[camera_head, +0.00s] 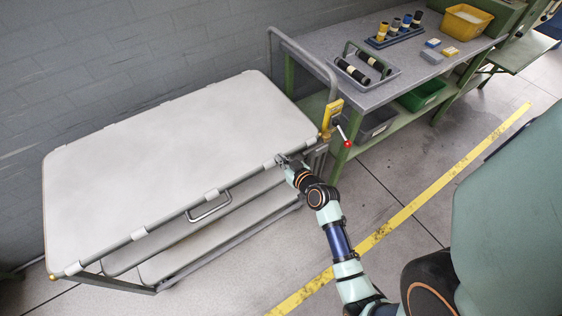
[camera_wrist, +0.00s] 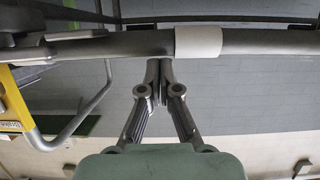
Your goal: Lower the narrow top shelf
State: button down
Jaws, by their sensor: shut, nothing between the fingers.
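The cart's white top shelf (camera_head: 170,150) lies raised and roughly level, with a grey tube rail (camera_head: 175,222) and white sleeves along its front edge. A small bar handle (camera_head: 209,208) sits below that edge. My gripper (camera_head: 284,161) is at the front rail near its right end. In the wrist view my gripper (camera_wrist: 154,75) is shut and empty, its fingertips right at the grey tube (camera_wrist: 110,44), left of a white sleeve (camera_wrist: 198,42). Whether the tips touch the tube or lie under it I cannot tell.
Two lower shelves (camera_head: 215,232) show beneath the top one. A yellow bracket (camera_head: 332,115) and a red-knobbed lever (camera_head: 347,143) stand at the cart's right end. A grey workbench (camera_head: 335,42) with trays is behind right. The floor in front is clear, with a yellow line (camera_head: 420,205).

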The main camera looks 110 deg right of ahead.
jog(key=shift+a+f+y, duration=0.15)
jog(key=shift+a+f, duration=0.05)
jog(key=shift+f, duration=0.45)
jog(key=shift+a+f+y, duration=0.15)
jog(key=shift+a+f, duration=0.05)
jog(key=shift+f, duration=0.4)
notch_tip(320, 180, up, 7)
jog(key=p, duration=0.5)
jog(key=f+v, duration=0.1)
jog(key=v, duration=0.8)
jog(key=shift+a+f+b, duration=0.2)
jog(key=shift+a+b, duration=0.1)
jog(key=shift+s, duration=0.15)
